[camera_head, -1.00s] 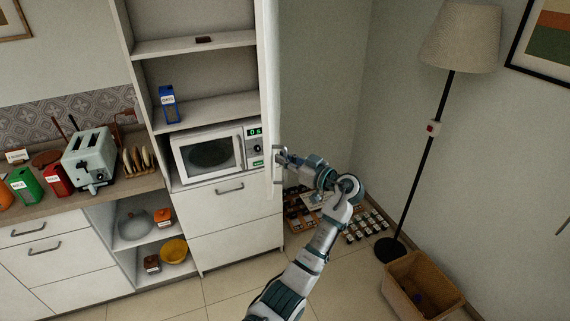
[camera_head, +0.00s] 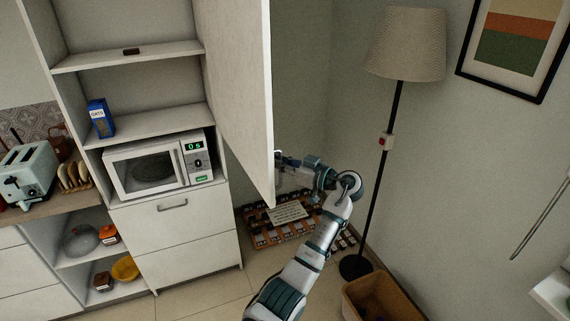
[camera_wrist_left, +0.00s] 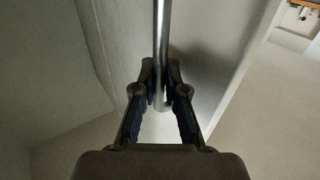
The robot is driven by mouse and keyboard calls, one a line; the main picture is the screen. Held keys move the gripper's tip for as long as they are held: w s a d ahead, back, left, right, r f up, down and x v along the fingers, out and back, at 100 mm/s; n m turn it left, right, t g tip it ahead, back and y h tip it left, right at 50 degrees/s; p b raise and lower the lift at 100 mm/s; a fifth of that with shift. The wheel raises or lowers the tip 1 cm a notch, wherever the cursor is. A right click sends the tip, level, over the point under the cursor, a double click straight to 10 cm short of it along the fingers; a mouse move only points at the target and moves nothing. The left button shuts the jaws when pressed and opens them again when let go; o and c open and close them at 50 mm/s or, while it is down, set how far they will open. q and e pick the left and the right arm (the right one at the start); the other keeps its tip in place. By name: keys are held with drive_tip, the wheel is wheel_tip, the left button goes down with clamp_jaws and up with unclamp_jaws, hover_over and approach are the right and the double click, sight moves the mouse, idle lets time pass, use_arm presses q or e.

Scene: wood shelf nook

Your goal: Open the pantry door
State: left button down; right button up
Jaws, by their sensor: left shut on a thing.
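The pantry door (camera_head: 238,95) is a tall white panel standing wide open at the right side of the shelf cabinet. Its inner face is turned toward me in the head view. My left gripper (camera_head: 281,160) is beside the door's free edge, partly hidden behind it. In the left wrist view, a metal bar handle (camera_wrist_left: 162,40) runs along the door's outer face, and my left gripper (camera_wrist_left: 164,82) is shut around its end. My right gripper is in neither view.
The open cabinet holds a microwave (camera_head: 158,166) and a blue box (camera_head: 101,118). A floor lamp (camera_head: 386,150) stands to the right. A crate of small items (camera_head: 285,213) lies on the floor behind the door. A wicker basket (camera_head: 378,302) is at the lower right.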

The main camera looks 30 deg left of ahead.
use_arm(q)
drive_tip(key=shift+w+d, duration=0.15)
drive_tip(key=shift+w, duration=0.1)
drive_tip(key=shift+r, duration=0.1)
drive_tip(key=c, duration=1.2)
unclamp_jaws()
drive_tip(key=d, duration=1.2)
drive_tip(key=shift+s, duration=0.4)
drive_tip(key=shift+a, duration=0.15)
